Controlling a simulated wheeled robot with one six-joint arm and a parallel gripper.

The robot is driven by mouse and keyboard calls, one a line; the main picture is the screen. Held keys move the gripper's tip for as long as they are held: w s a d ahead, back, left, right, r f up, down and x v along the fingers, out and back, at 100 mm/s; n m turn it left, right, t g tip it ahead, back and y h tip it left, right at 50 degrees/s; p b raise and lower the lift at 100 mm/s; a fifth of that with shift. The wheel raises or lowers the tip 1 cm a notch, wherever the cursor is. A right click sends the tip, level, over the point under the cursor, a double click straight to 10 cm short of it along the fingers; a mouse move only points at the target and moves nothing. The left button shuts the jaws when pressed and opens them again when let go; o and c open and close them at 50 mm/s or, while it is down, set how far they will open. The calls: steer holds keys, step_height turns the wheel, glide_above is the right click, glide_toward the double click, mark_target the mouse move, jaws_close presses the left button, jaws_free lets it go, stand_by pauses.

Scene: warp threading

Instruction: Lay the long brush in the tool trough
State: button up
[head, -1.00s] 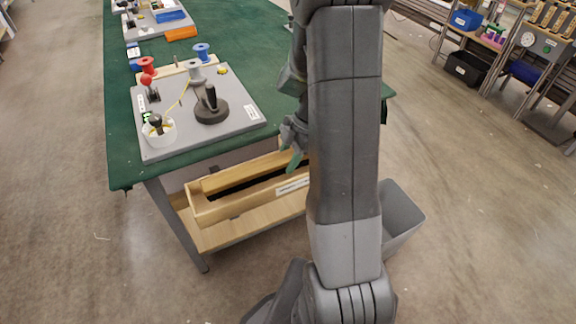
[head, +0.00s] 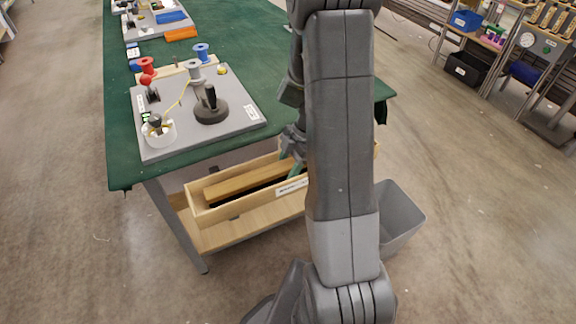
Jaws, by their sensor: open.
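The tool trough (head: 232,210) is a long, light wooden box with a white label on its front, below the front edge of the green table. A long wooden bar (head: 245,181) shows inside it, lengthwise, above a dark strip. It may be the long brush; I cannot make out bristles clearly, and its right end is hidden. My gripper (head: 297,172), with green fingertips, is open and low at the trough, by the right visible part of the bar. My arm hides part of the gripper and the trough's right part. Whether the fingers touch the bar is unclear.
A grey bin (head: 401,215) stands right of my arm. Open floor lies left and right.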

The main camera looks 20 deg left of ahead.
mark_target(285, 165)
steer(key=v, duration=1.2)
steer(key=shift+p, duration=0.45)
steer(key=shift+s, duration=0.1)
steer(key=b+x, duration=0.1)
steer(key=x, duration=1.1)
steer(key=shift+f, duration=0.2)
step_height(285, 165, up, 3)
steer(key=shift+f, duration=0.2)
steer(key=shift+r, duration=0.55)
steer(key=shift+f, duration=0.1)
